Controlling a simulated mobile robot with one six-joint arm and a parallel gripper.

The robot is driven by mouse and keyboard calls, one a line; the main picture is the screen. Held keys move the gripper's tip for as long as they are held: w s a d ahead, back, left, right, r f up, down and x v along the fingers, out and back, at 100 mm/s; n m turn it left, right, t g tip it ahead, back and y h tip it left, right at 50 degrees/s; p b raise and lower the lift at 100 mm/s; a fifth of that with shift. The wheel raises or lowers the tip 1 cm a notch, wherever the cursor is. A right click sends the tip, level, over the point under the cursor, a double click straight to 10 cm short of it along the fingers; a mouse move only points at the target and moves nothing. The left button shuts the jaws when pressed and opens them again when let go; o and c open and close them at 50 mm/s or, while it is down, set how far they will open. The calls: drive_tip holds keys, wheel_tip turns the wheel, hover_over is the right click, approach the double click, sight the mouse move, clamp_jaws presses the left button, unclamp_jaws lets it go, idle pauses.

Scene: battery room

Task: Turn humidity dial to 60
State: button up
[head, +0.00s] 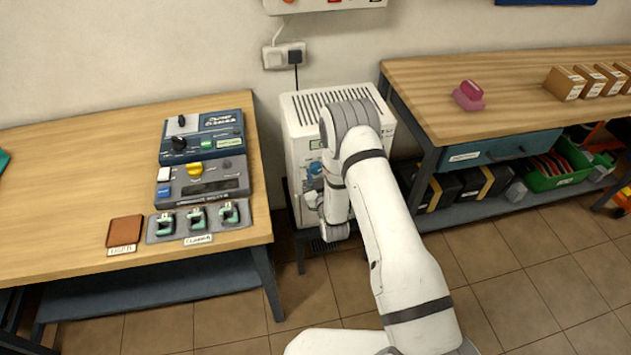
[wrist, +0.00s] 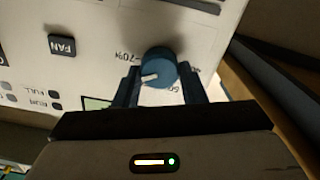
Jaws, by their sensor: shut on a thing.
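The humidity dial (wrist: 158,68) is a round blue knob with a white pointer mark, on the white front panel of the dehumidifier (head: 298,129). In the wrist view the pointer is toward the lower left of the knob. In the head view my arm covers much of the machine's front, and the blue of the dial area (head: 316,170) shows beside my wrist.
A black FAN button (wrist: 62,44) sits left of the dial in the wrist view. A wooden table (head: 60,170) with control boxes stands left of the machine. A workbench (head: 440,80) with shelves stands close on its right. Floor in front is clear.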

drive_tip(key=n+b, duration=0.1)
drive_tip(key=b, duration=0.1)
drive_tip(key=n+b, duration=0.2)
drive_tip(key=shift+a+f+n, duration=0.1)
drive_tip(key=shift+f+n, duration=0.1)
drive_tip(key=shift+n, duration=0.1)
drive_tip(key=shift+r+n+b, duration=0.15)
drive_tip(key=shift+n+b, duration=0.95)
drive_tip(key=shift+b, duration=0.15)
drive_tip(key=o, duration=1)
drive_tip(key=shift+s, duration=0.1)
drive_tip(key=b+v, duration=0.1)
drive_tip(key=v, duration=0.6)
drive_tip(key=shift+s, duration=0.35)
